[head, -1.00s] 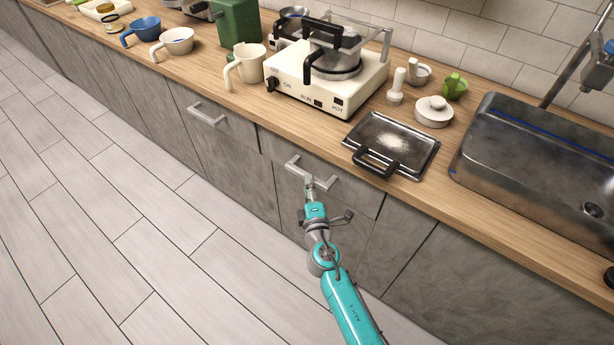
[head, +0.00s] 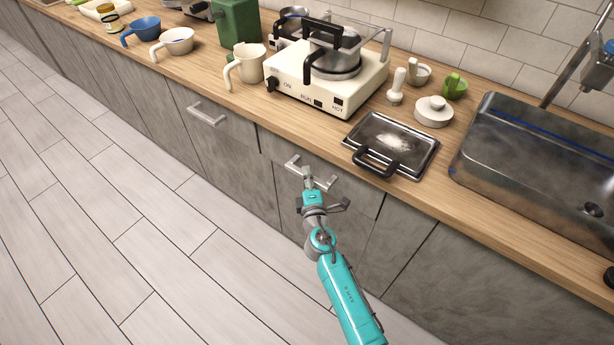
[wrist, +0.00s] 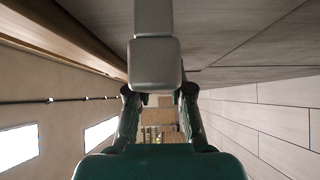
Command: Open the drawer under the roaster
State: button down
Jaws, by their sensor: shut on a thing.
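The roaster (head: 328,75) is a cream appliance with a round metal lid and black handles, on the wooden counter in the head view. Below it is a grey drawer (head: 350,194) with a pale metal bar handle (head: 326,184); its front looks about flush with the cabinet. My gripper (head: 307,178) is at the middle of this handle, shut on it. In the wrist view the handle (wrist: 155,65) stands large between the two fingers (wrist: 157,92). The fingertips hide part of the handle in the head view.
A sink (head: 540,150) is at right. Another drawer handle (head: 206,113) is at left. The tiled floor (head: 130,200) before the cabinets is clear.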

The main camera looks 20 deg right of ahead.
jog(key=s+a, duration=0.8)
jog(key=a, duration=0.3)
jog(key=s+a, duration=0.7)
jog(key=a, duration=0.3)
jog(key=shift+s+a, duration=0.35)
jog(key=shift+s, duration=0.05)
jog(key=c, duration=1)
grip_release()
jog(key=shift+c, duration=0.2)
jog(key=s+a, duration=0.1)
jog(key=s, duration=1)
jog(key=shift+s+a, duration=0.4)
jog(key=shift+f, duration=0.1)
